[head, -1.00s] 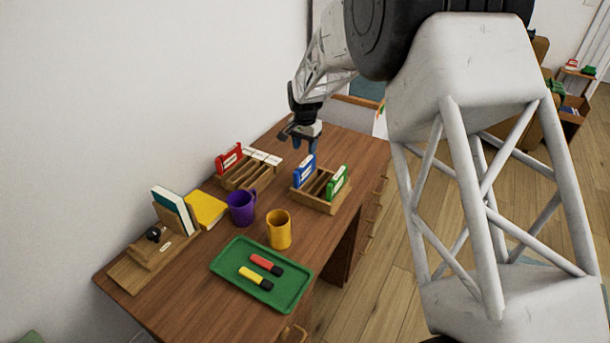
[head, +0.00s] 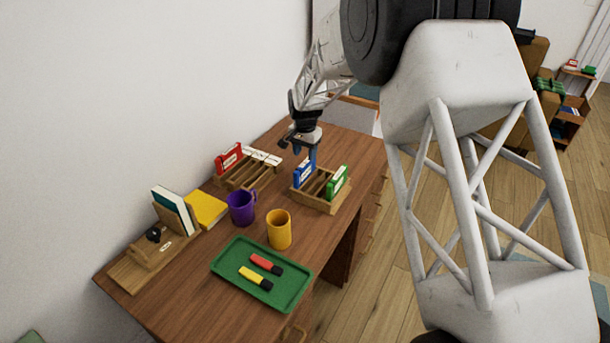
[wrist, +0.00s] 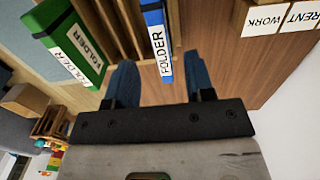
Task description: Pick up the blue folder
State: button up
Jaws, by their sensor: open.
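The blue folder (head: 304,173) stands upright in a slot of the wooden rack on the desk. Its white spine label reading FOLDER faces me in the wrist view (wrist: 160,42). My gripper (head: 305,152) is over the rack, right by the blue folder. In the wrist view its two blue fingers (wrist: 162,72) are open, with the end of the blue folder between them in the picture. I cannot tell whether the fingers touch it.
A green folder (head: 337,182) stands in the same wooden rack (head: 321,204). A second rack to the left holds a red folder (head: 228,158) and white-labelled items. A purple mug (head: 241,208), a yellow mug (head: 279,230) and a green tray (head: 224,263) with markers stand nearer.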

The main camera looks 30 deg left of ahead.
aim_at(305, 163)
jog(key=shift+f, duration=0.1)
jog(key=shift+f, duration=2.5)
jog(key=shift+c, duration=0.3)
grip_shut()
